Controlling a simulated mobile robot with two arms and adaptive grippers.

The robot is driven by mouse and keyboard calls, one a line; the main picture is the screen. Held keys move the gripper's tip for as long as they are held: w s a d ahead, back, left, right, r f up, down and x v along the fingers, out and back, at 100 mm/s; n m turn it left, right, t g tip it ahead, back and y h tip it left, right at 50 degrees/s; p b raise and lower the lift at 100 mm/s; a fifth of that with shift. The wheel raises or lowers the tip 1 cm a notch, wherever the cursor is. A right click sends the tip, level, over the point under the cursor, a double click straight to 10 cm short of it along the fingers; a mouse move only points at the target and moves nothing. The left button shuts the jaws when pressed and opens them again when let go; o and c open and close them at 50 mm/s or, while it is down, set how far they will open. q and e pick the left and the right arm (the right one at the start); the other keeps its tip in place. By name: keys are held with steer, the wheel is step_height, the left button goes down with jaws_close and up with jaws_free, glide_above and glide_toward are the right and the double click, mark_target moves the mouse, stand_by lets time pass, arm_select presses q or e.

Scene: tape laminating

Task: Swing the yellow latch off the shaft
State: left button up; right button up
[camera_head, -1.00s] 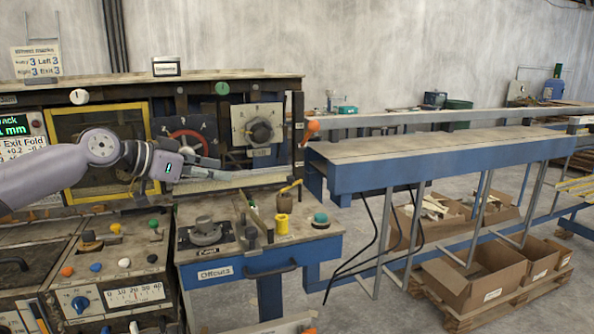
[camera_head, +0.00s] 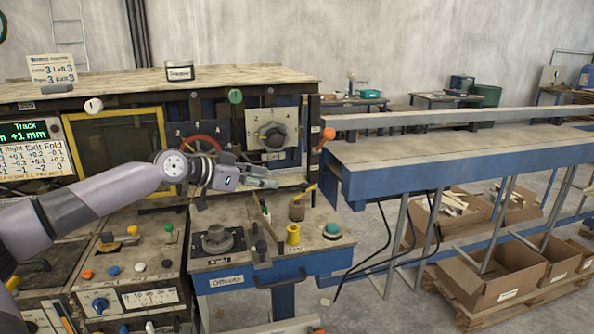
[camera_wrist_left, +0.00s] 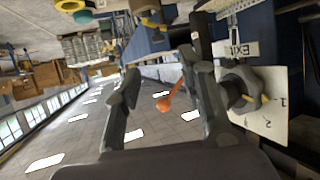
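A small yellow piece (camera_head: 308,191) slants up from a brown cup on the offcuts stand; I cannot tell whether it is the latch. A yellow cylinder (camera_head: 293,234) stands upright in front of it. No shaft is clearly recognisable. My left gripper (camera_head: 272,183) is above the back of the stand, below the knob panel and left of the yellow piece, apparently apart from it. In the left wrist view, the fingers of the left gripper (camera_wrist_left: 160,70) are spread with nothing held. An orange ball lever (camera_wrist_left: 165,103) shows beyond the gap. My right gripper is out of view.
The knob panel (camera_head: 272,129) and the orange ball lever (camera_head: 328,134) are close above my left gripper. A black round fixture (camera_head: 216,239) and a green-topped button (camera_head: 332,230) are on the stand. A long blue bench (camera_head: 440,165) extends to the right.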

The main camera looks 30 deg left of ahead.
mark_target(302, 184)
arm_select(q)
steer(key=p+x, duration=0.6)
steer(key=x, duration=0.4)
steer(key=shift+w+d, duration=0.15)
steer(key=shift+w, duration=0.1)
steer(key=shift+w+d+f, duration=0.1)
steer(key=shift+w+f, duration=0.15)
jaws_close()
stand_by(0.4)
